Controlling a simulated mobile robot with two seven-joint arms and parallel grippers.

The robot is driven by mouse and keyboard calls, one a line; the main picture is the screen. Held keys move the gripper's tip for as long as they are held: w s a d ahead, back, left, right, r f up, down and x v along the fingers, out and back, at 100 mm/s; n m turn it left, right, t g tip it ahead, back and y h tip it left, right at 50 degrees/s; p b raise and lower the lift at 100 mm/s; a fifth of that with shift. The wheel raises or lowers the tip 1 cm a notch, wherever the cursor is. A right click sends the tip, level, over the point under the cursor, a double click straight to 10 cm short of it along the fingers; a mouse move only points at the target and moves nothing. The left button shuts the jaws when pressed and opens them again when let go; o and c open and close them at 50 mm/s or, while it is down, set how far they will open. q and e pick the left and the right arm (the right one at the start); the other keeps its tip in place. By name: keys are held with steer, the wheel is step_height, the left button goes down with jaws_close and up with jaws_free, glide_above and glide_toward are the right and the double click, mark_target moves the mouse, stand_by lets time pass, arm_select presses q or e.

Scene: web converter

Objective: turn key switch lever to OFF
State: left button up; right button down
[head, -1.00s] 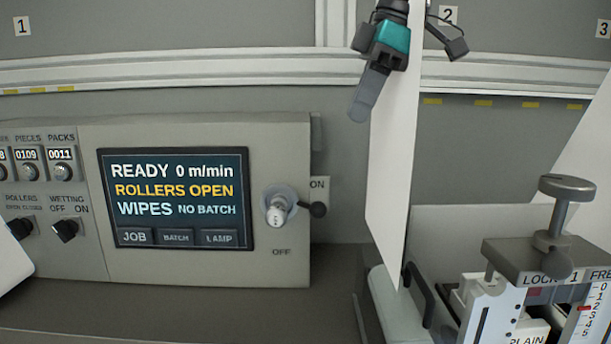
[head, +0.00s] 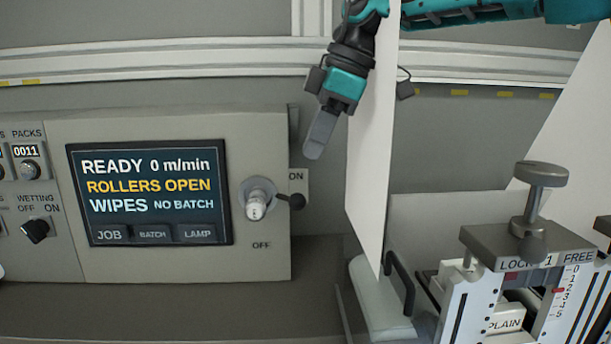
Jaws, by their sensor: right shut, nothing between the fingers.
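The key switch (head: 257,199) is on the right part of the grey control panel (head: 180,128). Its lever (head: 291,200) has a dark ball end and points right, beside the ON label (head: 296,177). The OFF label (head: 262,245) is below the switch. My right gripper (head: 317,150) is shut and empty, fingers pointing down and a little left. In the picture it is above and slightly right of the lever, apart from it.
A white sheet (head: 370,170) hangs upright just right of my right gripper. A lock mechanism with a knob (head: 541,174) stands at the lower right. The panel screen (head: 150,195) reads READY, ROLLERS OPEN. The space directly above the lever looks clear.

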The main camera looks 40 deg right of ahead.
mark_target(298, 194)
arm_select(q)
steer(key=shift+r, duration=0.1)
arm_select(e)
steer(key=x, duration=0.6)
steer(key=shift+w+d+f, duration=0.1)
steer(key=shift+d+f, duration=0.1)
steer(key=shift+d, duration=0.15)
